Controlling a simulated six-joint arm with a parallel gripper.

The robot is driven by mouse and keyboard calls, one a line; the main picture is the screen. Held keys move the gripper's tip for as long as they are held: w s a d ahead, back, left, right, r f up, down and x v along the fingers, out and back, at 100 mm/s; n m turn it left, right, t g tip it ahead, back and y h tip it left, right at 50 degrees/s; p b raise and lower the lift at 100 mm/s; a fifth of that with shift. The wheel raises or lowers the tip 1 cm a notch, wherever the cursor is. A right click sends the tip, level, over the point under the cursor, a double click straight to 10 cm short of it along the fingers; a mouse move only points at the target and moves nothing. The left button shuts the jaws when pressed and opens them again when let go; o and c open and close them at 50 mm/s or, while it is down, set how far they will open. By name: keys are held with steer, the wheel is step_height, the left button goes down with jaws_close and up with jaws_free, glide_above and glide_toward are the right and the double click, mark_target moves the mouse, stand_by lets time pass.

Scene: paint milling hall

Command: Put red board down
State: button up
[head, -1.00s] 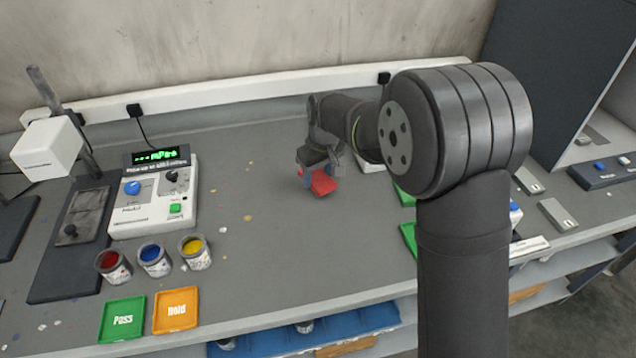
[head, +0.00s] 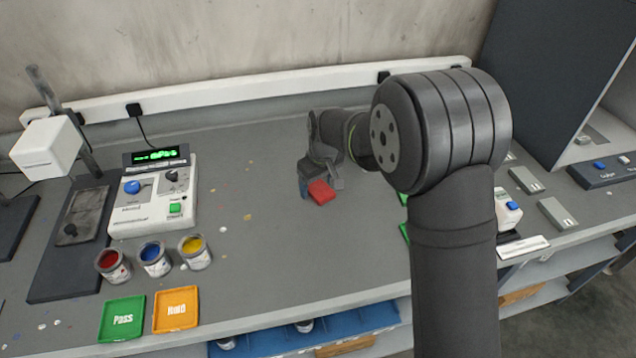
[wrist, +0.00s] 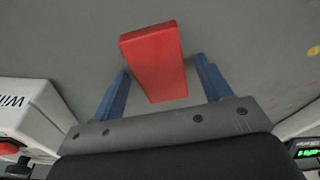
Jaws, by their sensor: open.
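The red board (head: 321,192) is a small red block on the grey bench top, in the middle of the head view. It also shows in the wrist view (wrist: 154,62), with one end between my fingers. My gripper (head: 312,190) is open around it, with its blue fingers apart. In the wrist view my gripper (wrist: 165,88) has a clear gap on each side of the board, and neither finger touches it. In the head view part of the board is hidden by my gripper.
A white mill control box (head: 153,205) stands at left, with open red, blue and yellow paint tins (head: 154,259) in front. Green Pass (head: 122,319) and orange Hold (head: 176,310) trays lie near the front edge. The bench around the board is mostly clear.

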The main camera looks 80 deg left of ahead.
steer(key=shift+o, duration=0.4)
step_height(320, 180, up, 12)
steer(key=d, duration=0.1)
steer(key=shift+w+d, duration=0.35)
steer(key=shift+r, duration=0.1)
step_height(320, 180, up, 5)
steer(key=h, duration=0.2)
glide_above(317, 186)
steer(key=shift+t, duration=0.3)
step_height(317, 186, down, 12)
steer(key=shift+d+r, duration=0.1)
steer(key=shift+w+d+f, duration=0.1)
steer(key=shift+d+f, duration=0.05)
steer(key=shift+f, duration=2.6)
